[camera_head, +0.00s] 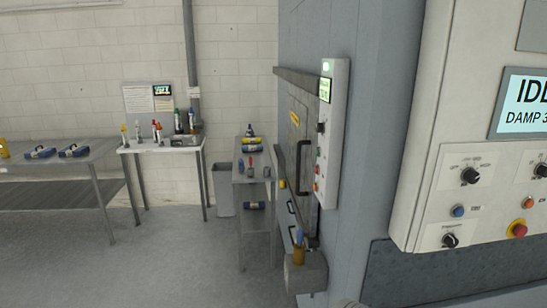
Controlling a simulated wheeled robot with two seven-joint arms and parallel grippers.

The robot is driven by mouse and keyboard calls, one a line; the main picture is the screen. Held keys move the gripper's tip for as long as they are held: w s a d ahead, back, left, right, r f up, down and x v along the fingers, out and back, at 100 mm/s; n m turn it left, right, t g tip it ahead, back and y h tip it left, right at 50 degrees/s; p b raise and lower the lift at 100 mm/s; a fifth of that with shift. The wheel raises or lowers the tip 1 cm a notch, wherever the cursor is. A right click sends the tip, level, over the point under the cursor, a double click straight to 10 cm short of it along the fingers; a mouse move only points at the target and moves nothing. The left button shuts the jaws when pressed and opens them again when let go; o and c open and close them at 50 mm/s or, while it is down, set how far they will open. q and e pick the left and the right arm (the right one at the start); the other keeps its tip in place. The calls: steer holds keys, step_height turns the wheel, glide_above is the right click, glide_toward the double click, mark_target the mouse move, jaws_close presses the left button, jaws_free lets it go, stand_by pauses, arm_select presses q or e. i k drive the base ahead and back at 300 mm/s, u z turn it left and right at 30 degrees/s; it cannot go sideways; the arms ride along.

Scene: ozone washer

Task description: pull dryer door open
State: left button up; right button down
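A grey metal door (294,143) is set in the side of the tall grey machine in the middle, seen at a steep angle. It has a dark vertical handle (300,168) and a yellow label (295,118). The door looks closed, flush with its frame. A white control panel (332,140) with a small green screen stands out just right of it. I cannot tell from the picture whether this is the dryer's door. Neither of my grippers shows in the view, and nothing is touching the handle.
A large white panel (441,145) with an "IDLE" screen, knobs and a red stop button fills the right. A narrow metal rack (254,175) stands left of the door. A bin (223,190) and tables (160,147) line the back wall. Floor at lower left is clear.

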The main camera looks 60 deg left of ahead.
mark_target(303, 107)
steer(key=k, duration=0.45)
steer(key=u, duration=1.8)
steer(key=i, duration=0.55)
steer(key=u, duration=0.8)
steer(key=i, duration=1.2)
steer(key=z, duration=0.45)
